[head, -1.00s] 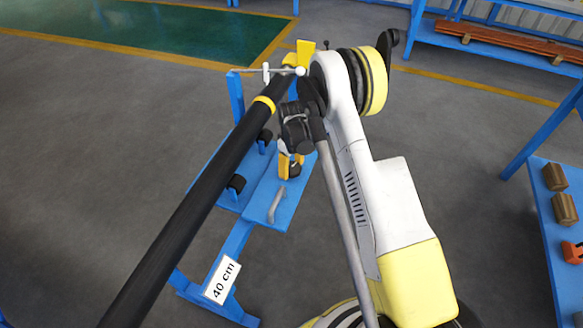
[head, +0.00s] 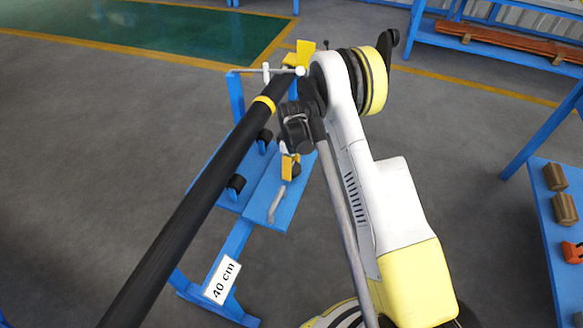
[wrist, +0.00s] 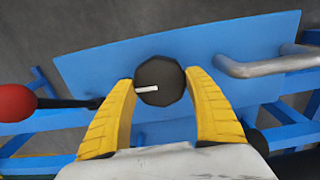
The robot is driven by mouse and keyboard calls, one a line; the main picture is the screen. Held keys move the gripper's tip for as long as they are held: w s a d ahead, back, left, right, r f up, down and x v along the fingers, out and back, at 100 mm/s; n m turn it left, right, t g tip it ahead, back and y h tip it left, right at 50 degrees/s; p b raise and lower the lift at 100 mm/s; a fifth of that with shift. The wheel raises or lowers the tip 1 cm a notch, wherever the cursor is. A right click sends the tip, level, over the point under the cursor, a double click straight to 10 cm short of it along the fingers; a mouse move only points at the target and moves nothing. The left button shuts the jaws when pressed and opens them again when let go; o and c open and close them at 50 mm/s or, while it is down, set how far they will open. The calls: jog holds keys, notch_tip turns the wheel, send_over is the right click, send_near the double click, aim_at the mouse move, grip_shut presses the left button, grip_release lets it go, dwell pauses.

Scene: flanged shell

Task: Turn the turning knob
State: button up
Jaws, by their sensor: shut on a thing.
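The turning knob (wrist: 159,80) is a dark round knob with a white mark, standing on a blue plate (wrist: 110,65). In the wrist view the mark points left, nearly horizontal. My gripper (wrist: 160,88) has its two yellow fingers on either side of the knob, shut on it. In the head view my gripper (head: 288,167) is at the blue stand, beside the dark knob (head: 296,169). My arm and the pole partly hide that area.
A metal handle (wrist: 265,65) lies right of the knob in the wrist view. A red ball (wrist: 16,102) on a black lever is at left. A long black pipe (head: 205,195) crosses the head view. A blue shelf (head: 550,235) stands at right.

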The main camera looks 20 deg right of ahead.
jog(key=o, duration=1.2)
jog(key=shift+c, duration=0.2)
jog(key=shift+r, duration=0.15)
notch_tip(320, 180, up, 12)
